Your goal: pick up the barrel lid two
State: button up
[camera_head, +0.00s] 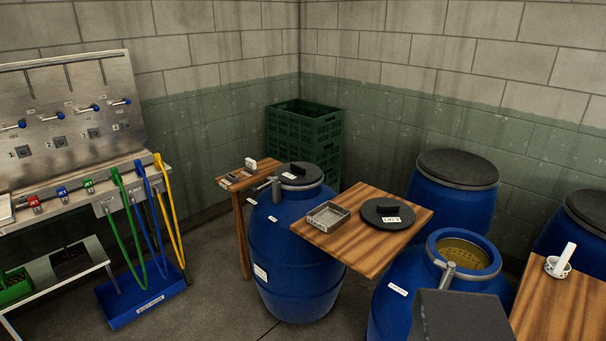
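A round black lid with a block handle and a white label (388,212) lies flat on a small wooden table (362,256). Its label is too small to read surely, but it looks like the second barrel lid. Another dark lid with a handle (299,174) sits on the closed blue barrel (291,240) to the left. An open blue barrel (402,283) stands at the right front, with yellowish contents showing inside its rim. My gripper is not in view.
A small metal tray (327,217) sits left of the lid on the same table. Another wooden table (560,306) with a white cup is at right. Closed barrels (452,201) and green crates (304,130) stand behind. Coloured hoses (173,215) hang at left.

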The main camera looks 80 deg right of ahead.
aim_at(294, 173)
jog(key=z, duration=0.3)
jog(key=i, duration=0.85)
jog(key=z, duration=0.45)
jog(key=i, duration=0.75)
jog(key=z, duration=0.65)
jog(key=i, duration=0.7)
jog(key=z, duration=1.05)
jog(key=i, duration=0.9)
jog(key=z, duration=0.6)
